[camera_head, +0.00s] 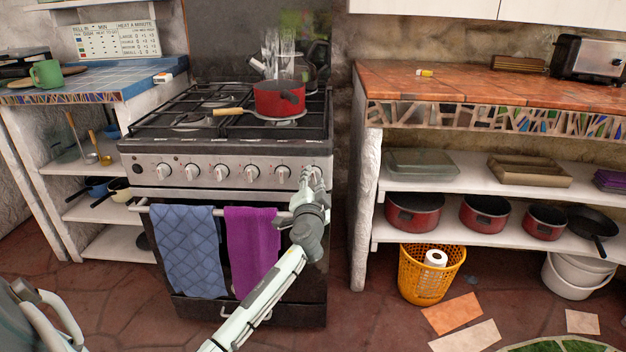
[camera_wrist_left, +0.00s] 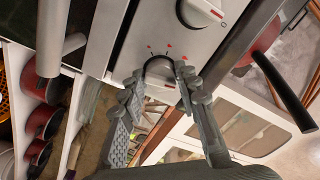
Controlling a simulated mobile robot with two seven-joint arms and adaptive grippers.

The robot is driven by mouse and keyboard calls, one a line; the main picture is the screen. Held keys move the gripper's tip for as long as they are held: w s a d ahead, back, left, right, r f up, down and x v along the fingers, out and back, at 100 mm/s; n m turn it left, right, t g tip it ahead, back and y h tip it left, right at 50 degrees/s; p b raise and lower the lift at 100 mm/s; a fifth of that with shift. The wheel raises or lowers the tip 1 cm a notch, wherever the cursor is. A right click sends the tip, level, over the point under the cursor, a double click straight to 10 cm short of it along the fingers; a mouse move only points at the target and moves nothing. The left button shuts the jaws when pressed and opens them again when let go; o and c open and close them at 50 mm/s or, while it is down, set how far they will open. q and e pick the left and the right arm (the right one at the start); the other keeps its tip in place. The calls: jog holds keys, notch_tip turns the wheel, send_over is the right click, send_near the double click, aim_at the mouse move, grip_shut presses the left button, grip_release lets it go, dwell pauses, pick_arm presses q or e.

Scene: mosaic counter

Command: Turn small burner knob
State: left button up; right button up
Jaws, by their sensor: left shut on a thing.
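The stove (camera_head: 225,190) stands in the middle of the head view with a row of several knobs along its steel front. My left gripper (camera_head: 312,178) is at the right-most knob (camera_head: 312,171), which it mostly hides there. In the left wrist view, the fingertips of my left gripper (camera_wrist_left: 160,73) are on either side of this knob (camera_wrist_left: 159,65), shut on it. Red marks show on the panel beside it. The neighbouring knob (camera_head: 283,173) is free, and a white knob with a red mark (camera_wrist_left: 200,12) shows in the wrist view. My right gripper is not in view.
A red pan (camera_head: 278,99) sits on the stove grates. A blue towel (camera_head: 186,250) and a purple towel (camera_head: 252,250) hang on the oven rail just below the knobs, beside my left forearm. An orange basket (camera_head: 430,278) stands on the floor to the right.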

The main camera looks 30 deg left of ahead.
pick_arm(q)
jog(key=shift+m, duration=1.1)
jog(key=o, duration=1.2)
jog(key=shift+c, duration=0.2)
jog(key=v, duration=1.2)
jog(key=shift+s+a, duration=0.1)
